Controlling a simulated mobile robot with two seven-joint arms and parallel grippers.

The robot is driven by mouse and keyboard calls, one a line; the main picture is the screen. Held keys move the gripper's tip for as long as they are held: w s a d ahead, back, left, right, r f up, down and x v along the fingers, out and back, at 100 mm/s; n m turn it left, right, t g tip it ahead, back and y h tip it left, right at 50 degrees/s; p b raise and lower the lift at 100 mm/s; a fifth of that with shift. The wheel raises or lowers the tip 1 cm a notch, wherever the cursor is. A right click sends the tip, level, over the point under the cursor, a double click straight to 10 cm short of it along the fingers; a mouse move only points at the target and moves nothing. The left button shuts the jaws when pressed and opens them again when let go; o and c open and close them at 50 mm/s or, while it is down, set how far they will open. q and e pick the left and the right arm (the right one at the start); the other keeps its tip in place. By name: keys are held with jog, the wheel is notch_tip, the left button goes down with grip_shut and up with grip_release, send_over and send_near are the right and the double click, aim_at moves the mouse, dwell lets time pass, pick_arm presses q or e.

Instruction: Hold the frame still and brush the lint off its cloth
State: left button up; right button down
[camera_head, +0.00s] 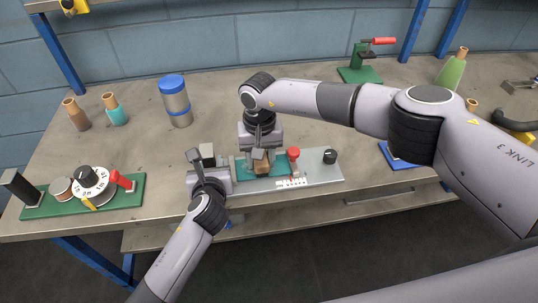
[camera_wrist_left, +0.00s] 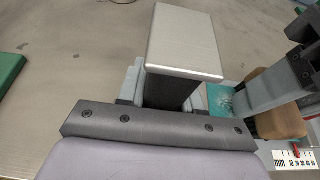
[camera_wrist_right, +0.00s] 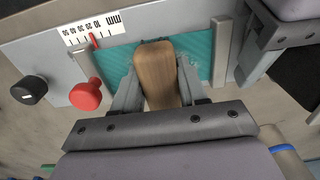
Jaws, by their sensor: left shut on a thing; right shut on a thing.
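The grey frame (camera_head: 322,172) lies at the bench's front edge with a teal cloth (camera_head: 280,168) between upright bars. My left gripper (camera_head: 207,164) is shut on a grey-topped dark block (camera_head: 207,150) at the frame's left end; the block also shows in the left wrist view (camera_wrist_left: 185,42). My right gripper (camera_head: 262,155) is shut on a wooden brush (camera_wrist_right: 157,75) over the cloth. The brush hides part of the cloth and its own underside. Pale lint specks (camera_wrist_right: 193,63) show on the cloth beside the brush.
A red knob (camera_head: 293,154), a black knob (camera_head: 330,156) and a millimetre scale (camera_head: 291,183) sit on the frame's right part. A green dial board (camera_head: 125,198) lies left. A blue-lidded canister (camera_head: 176,103) stands behind. The bench between board and canister is clear.

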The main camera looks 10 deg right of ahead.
aim_at(240, 170)
pick_arm(q)
jog(key=shift+d+r, duration=0.15)
pick_arm(e)
jog(key=shift+s+a, duration=0.1)
jog(key=shift+a, duration=2)
pick_arm(q)
jog(key=shift+d, duration=0.25)
pick_arm(e)
jog(key=shift+a, duration=0.5)
jog(key=shift+r, duration=0.1)
pick_arm(q)
jog(key=shift+s+a, duration=0.1)
jog(key=shift+a, duration=0.05)
pick_arm(e)
notch_tip(240, 170, up, 5)
jog(key=shift+d+f, duration=0.1)
pick_arm(q)
jog(key=shift+a, duration=0.15)
pick_arm(e)
jog(key=shift+d+r, duration=0.2)
jog(key=shift+r, duration=0.4)
notch_tip(240, 170, up, 3)
jog(key=shift+f, duration=0.1)
